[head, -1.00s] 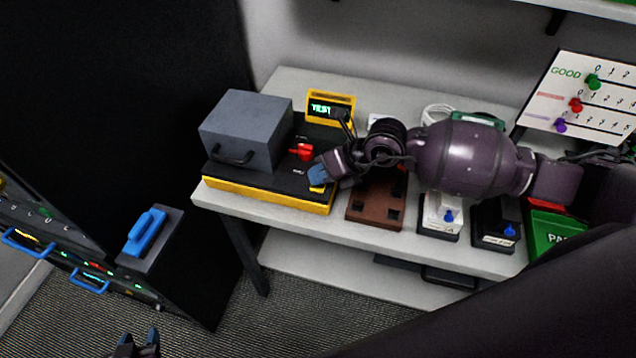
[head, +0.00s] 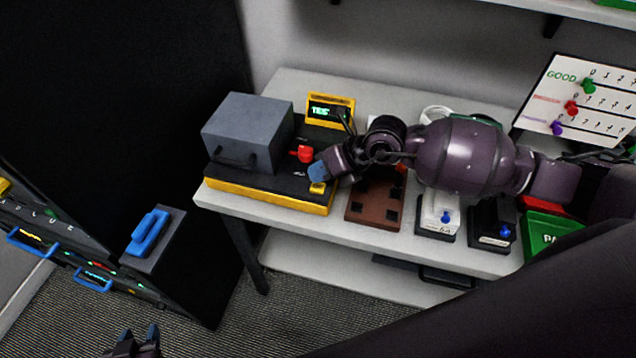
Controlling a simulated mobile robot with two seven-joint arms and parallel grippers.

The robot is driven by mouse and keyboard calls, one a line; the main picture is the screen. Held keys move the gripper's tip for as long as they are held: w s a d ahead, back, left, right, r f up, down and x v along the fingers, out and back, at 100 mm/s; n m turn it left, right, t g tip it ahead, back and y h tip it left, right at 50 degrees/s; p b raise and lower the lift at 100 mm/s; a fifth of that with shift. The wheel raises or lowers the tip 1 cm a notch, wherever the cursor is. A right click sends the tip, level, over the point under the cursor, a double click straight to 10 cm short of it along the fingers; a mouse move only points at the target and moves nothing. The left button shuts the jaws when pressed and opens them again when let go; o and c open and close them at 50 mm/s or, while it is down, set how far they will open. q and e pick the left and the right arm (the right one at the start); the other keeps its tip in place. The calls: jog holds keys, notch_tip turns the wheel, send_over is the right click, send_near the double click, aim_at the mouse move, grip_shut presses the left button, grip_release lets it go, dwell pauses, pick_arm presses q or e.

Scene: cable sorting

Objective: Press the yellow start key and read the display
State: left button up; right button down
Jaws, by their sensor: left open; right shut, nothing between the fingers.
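The tester is a black box with a yellow base (head: 255,194), on the left end of the table. The yellow start key (head: 317,188) sits at its front right corner. My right gripper (head: 318,174) is shut and empty, its blue fingertips right over the key; I cannot tell whether they touch it. The display (head: 330,110) stands at the back in a yellow frame and shows green text that looks like "TEST", its end partly hidden by my gripper's side. My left gripper (head: 138,338) is open and empty at the bottom left, above the floor.
A grey box with a handle (head: 246,130) and a red lever (head: 303,154) are on the tester. A brown block (head: 374,206), two small boxes with blue knobs (head: 438,216) and a green bin (head: 550,232) stand to the right. A rack with blue handles (head: 148,234) is at left.

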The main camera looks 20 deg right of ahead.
aim_at(320, 185)
jog(key=shift+r, duration=0.1)
notch_tip(320, 185, up, 2)
jog(key=shift+r+p, duration=0.25)
jog(key=shift+p, duration=0.95)
jog(key=shift+r+p, duration=0.9)
jog(key=shift+r, duration=0.25)
